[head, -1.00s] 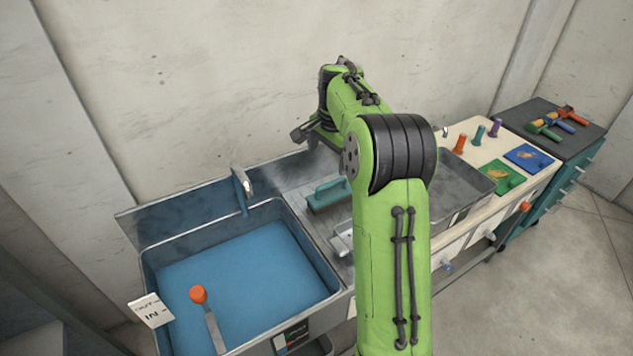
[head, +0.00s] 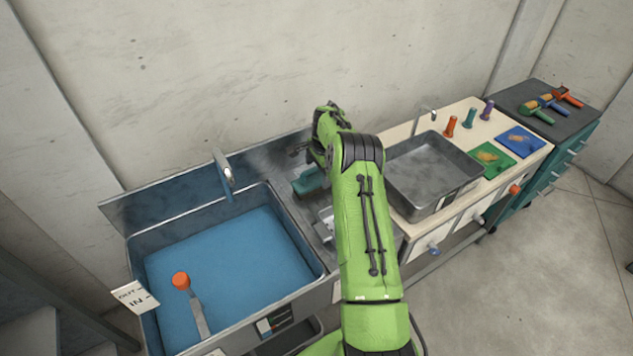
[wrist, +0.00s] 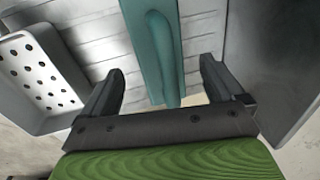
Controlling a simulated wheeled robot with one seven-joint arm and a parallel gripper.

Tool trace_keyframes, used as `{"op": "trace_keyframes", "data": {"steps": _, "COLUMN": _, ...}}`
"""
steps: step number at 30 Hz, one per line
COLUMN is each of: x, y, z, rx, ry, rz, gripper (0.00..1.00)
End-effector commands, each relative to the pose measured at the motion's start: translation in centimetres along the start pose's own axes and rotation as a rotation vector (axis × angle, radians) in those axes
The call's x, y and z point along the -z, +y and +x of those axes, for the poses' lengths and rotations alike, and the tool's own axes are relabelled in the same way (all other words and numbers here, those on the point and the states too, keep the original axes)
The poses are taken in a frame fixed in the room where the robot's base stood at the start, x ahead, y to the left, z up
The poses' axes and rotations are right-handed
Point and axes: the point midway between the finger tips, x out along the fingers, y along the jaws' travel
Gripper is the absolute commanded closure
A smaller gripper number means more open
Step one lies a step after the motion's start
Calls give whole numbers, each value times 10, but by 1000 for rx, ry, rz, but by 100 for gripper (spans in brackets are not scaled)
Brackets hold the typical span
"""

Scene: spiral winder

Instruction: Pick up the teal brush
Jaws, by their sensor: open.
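The teal brush (head: 306,182) lies on the metal drainboard just right of the blue sink, partly hidden behind my arm in the head view. In the wrist view the teal brush (wrist: 155,50) extends lengthwise from the top edge to between the fingers. My gripper (wrist: 162,85) is open, with one dark finger on each side of the brush and a gap on both sides. I cannot tell how far above the brush the fingers are. In the head view the fingertips are mostly hidden by the arm.
A perforated tray (wrist: 38,80) sits left of the brush in the wrist view. The sink basin (head: 225,262) is left of the drainboard. A grey metal tray (head: 432,170) sits to the right. A faucet (head: 224,170) rises behind the sink.

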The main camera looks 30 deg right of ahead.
Motion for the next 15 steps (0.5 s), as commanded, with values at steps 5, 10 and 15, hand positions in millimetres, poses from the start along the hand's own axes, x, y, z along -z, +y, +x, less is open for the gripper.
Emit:
{"op": "trace_keyframes", "data": {"steps": 5, "x": -1, "y": 0, "z": 25, "rx": 0, "ry": -1, "rz": -1, "gripper": 5}}
{"op": "trace_keyframes", "data": {"steps": 10, "x": -1, "y": 0, "z": 26, "rx": 1, "ry": 0, "rz": -1, "gripper": 5}}
{"op": "trace_keyframes", "data": {"steps": 15, "x": -1, "y": 0, "z": 26, "rx": 1, "ry": 0, "rz": -1, "gripper": 25}}
